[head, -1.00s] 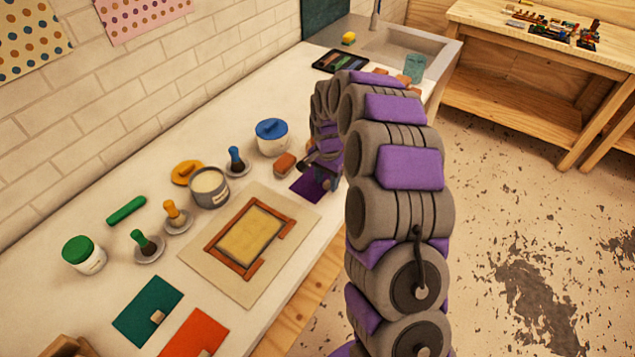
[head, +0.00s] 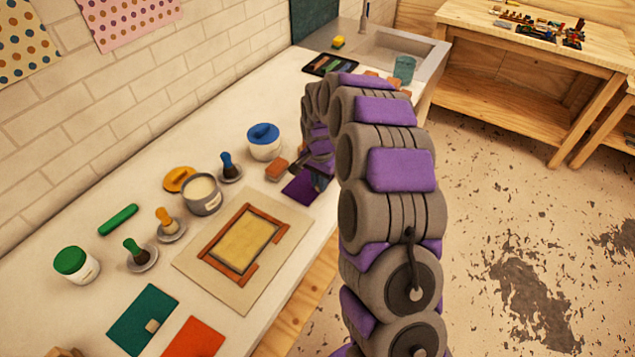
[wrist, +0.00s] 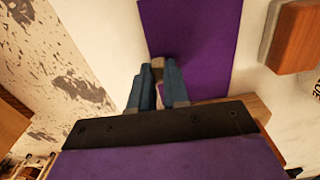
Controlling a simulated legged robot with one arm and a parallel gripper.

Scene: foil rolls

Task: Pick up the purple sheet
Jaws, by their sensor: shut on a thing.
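The purple sheet (head: 299,188) lies flat at the right edge of the white worktop, to the right of the wood-framed screen. In the wrist view the purple sheet (wrist: 195,40) stretches away from my gripper. A small beige block (wrist: 157,69) sits on the sheet's edge area. My gripper (wrist: 157,82) has its two blue fingers shut on this block, one on each side. In the head view my gripper (head: 321,181) is at the sheet's right side, partly hidden by my arm. I cannot tell whether the sheet is lifted at all.
A red-brown block (head: 277,169) lies close to the sheet's left; it also shows in the wrist view (wrist: 296,37). The teal sheet (head: 135,310) and orange sheet (head: 190,340) lie in front.

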